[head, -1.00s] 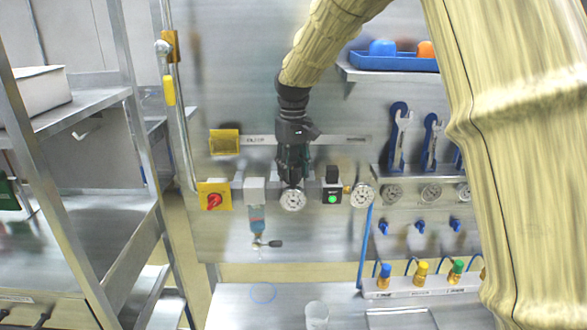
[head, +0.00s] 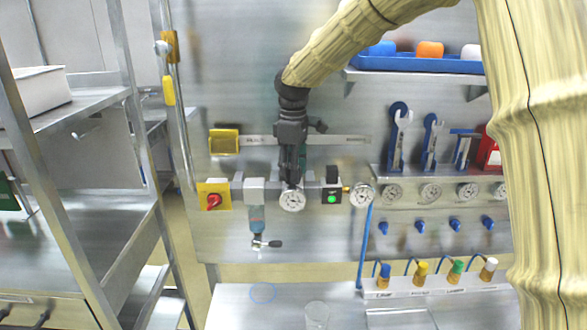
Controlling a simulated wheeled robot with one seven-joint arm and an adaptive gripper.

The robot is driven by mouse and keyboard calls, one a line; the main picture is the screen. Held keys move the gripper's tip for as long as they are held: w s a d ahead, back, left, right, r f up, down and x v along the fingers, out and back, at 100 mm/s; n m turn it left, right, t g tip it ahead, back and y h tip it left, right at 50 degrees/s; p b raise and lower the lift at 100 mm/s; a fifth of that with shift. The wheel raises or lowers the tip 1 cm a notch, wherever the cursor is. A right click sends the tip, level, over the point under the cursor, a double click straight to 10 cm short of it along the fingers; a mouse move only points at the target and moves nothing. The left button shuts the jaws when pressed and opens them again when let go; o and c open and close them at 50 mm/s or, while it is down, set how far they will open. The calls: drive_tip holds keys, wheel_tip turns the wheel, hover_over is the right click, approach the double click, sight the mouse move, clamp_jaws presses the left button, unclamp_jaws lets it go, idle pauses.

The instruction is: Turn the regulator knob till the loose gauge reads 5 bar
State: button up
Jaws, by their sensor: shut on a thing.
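My gripper (head: 291,182) is at the air unit on the steel wall panel, pointing down in the picture. It is shut on what appears to be the regulator knob, which the fingers hide. A round white gauge (head: 292,201) sits directly below the fingertips. A second round gauge (head: 361,195) is at the right end of the unit, beside a brass fitting. I cannot tell which one is the loose gauge. Both dials are too small to read.
Left of the gripper are a red switch on a yellow plate (head: 213,199) and a filter bowl (head: 257,218) with a drain valve. A black box with a green light (head: 332,198) is close on the right. A blue hose (head: 366,245) hangs below the right gauge.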

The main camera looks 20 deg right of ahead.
drive_tip(key=shift+n, duration=0.6)
drive_tip(key=o, duration=1)
wheel_tip(320, 180, up, 12)
drive_tip(key=shift+f, duration=0.1)
